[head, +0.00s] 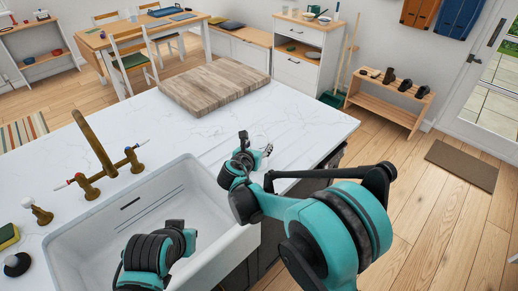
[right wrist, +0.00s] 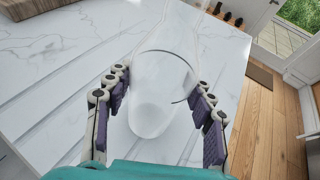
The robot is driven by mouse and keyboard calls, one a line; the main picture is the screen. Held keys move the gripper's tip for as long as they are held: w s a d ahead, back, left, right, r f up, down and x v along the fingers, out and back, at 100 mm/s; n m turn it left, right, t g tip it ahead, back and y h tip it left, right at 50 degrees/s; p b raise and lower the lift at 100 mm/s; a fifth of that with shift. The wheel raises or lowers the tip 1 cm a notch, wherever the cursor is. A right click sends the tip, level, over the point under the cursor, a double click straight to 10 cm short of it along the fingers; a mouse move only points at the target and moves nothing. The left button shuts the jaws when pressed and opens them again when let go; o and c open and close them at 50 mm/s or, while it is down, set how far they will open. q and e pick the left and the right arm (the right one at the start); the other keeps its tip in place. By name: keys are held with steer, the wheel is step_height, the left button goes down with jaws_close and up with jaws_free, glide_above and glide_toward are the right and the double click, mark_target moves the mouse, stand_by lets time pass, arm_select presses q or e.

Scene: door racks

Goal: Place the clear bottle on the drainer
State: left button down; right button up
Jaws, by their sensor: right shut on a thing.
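My right gripper (head: 265,151) is over the white marble counter, to the right of the sink. In the right wrist view, its purple-padded fingers (right wrist: 163,108) are shut on the clear bottle (right wrist: 160,85), one finger on each side. The bottle looks whitish and see-through, its rounded end towards the camera. In the head view the bottle is too faint to make out well. The drainer appears as shallow grooves in the counter (right wrist: 62,88), below and beside the bottle. I cannot tell whether the bottle touches it.
The white sink (head: 120,225) with a brass tap (head: 95,145) lies left of my right gripper. A wooden board (head: 213,84) lies farther back on the counter. The counter's right edge is close to my right arm. Counter around the gripper is clear.

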steer(key=shift+f, duration=0.2)
steer(key=o, duration=1.4)
steer(key=shift+c, duration=0.2)
